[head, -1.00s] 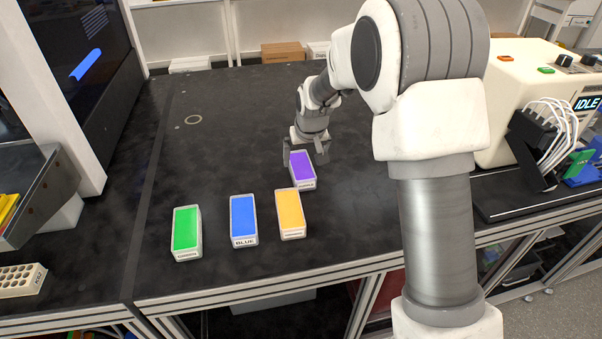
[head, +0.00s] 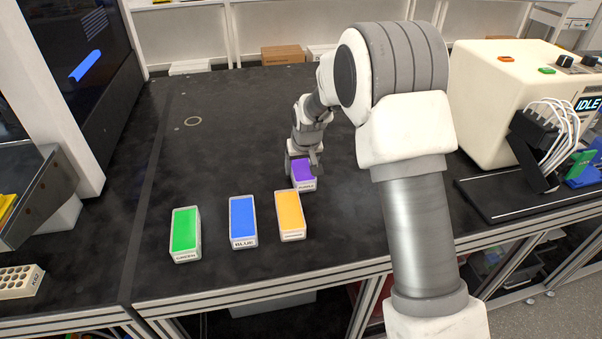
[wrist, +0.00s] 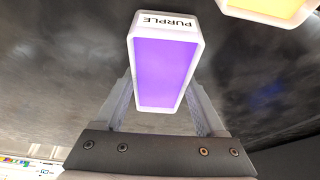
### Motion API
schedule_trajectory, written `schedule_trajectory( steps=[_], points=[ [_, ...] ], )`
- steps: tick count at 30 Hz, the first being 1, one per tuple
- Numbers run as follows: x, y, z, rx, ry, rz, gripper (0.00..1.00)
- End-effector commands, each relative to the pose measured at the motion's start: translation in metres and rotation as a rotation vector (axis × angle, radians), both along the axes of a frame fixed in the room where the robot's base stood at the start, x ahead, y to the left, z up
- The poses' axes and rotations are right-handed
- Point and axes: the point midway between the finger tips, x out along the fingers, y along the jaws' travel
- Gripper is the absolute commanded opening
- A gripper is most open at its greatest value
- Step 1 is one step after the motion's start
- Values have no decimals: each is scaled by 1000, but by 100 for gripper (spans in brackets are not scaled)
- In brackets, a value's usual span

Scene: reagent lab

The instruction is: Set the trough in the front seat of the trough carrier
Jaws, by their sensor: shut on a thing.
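A purple trough (head: 303,173), a white-walled box labelled PURPLE with a purple top, sits on the black bench. It also shows in the wrist view (wrist: 163,70), reaching forward from between the fingers. My gripper (head: 303,164) is around its rear part, one finger on each long side, and is shut on it. The wrist view shows both fingers of my gripper (wrist: 160,105) against its sides. Whether the trough touches the bench cannot be told. I cannot clearly make out a trough carrier in these views.
Green (head: 185,230), blue (head: 242,217) and orange (head: 290,212) troughs stand in front and to the left. A cream machine (head: 490,110) reading IDLE stands right, with a dark cabled stand (head: 535,150). A holed rack (head: 18,280) is at lower left. The bench behind is clear.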

Motion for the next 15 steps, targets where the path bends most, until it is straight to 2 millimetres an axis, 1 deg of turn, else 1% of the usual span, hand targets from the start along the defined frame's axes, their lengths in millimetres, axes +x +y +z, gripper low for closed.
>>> schedule_trajectory(
  steps=[1, 5, 6, 7, 8, 15],
  points=[
    [0, 0, 0, 0, 0, 0, 39],
    [0, 0, 0, 0, 0, 0, 15],
    [0, 0, 0, 0, 0, 0, 8],
    [0, 0, 1, 0, -1, 0, 8],
    [0, 0, 1, 0, -1, 0, 0],
    [0, 0, 3, 0, -1, 0, 0]
  ],
)
